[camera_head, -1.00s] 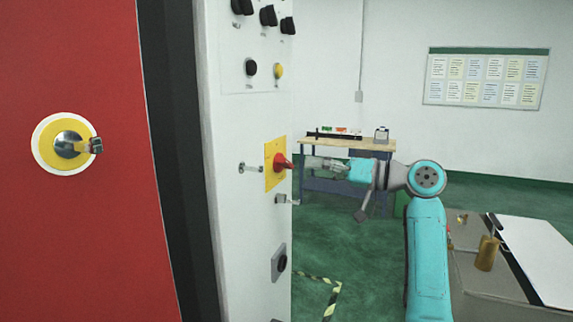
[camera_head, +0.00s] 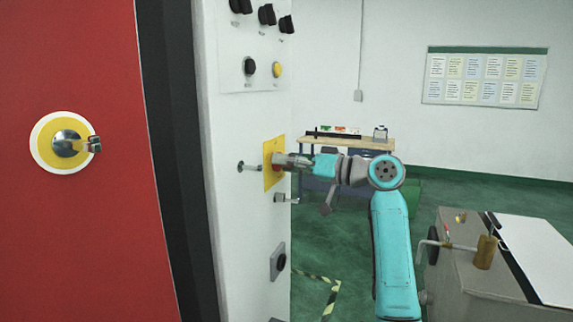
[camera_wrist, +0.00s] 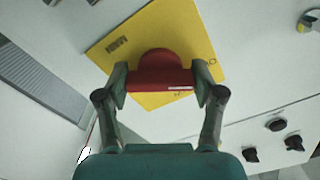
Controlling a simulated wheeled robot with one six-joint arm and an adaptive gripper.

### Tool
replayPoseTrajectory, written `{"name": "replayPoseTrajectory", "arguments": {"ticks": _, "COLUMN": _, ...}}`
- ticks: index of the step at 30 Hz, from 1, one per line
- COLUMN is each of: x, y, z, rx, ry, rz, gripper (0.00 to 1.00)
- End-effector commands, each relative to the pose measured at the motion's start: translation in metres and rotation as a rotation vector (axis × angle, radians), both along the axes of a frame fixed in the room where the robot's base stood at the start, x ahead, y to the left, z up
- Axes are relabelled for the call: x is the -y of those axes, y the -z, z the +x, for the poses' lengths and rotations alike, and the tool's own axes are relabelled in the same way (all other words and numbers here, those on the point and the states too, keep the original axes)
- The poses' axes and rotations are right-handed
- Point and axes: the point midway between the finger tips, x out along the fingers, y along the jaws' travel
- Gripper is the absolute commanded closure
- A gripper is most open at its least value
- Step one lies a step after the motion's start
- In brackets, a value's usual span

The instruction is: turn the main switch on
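The main switch is a red rotary handle (camera_wrist: 160,72) on a square yellow plate (camera_wrist: 185,25), which also shows in the head view (camera_head: 268,183) on the white panel. My gripper (camera_wrist: 161,82) is at the handle, with one finger on each side of it. The fingers stand wide apart, and the handle fills most of the space between them. Whether the pads touch it is hard to tell. In the head view my gripper (camera_head: 284,162) hides most of the handle.
Black knobs (camera_head: 267,14) and a yellow button (camera_head: 277,70) sit higher on the panel. Metal latches (camera_head: 286,198) are close to the plate. A red door (camera_head: 80,240) with a round yellow-ringed lock is at the left. A grey bench (camera_head: 470,275) stands at the lower right.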

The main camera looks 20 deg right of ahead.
Motion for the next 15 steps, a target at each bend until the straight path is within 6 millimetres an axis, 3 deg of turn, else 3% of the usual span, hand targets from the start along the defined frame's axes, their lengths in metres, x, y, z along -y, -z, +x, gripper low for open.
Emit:
{"name": "replayPoseTrajectory", "arguments": {"ticks": 1, "x": 0.0001, "y": 0.0000, "z": 0.0001, "rx": 0.000, "ry": 0.000, "rz": 0.000, "gripper": 0.56}}
{"name": "replayPoseTrajectory", "arguments": {"ticks": 3, "x": 0.0001, "y": 0.0001, "z": 0.0001, "rx": 0.000, "ry": 0.001, "rz": 0.000, "gripper": 0.69}}
{"name": "replayPoseTrajectory", "arguments": {"ticks": 15, "x": 0.0002, "y": 0.0001, "z": 0.0001, "rx": -0.050, "ry": 0.001, "rz": 0.039, "gripper": 0.69}}
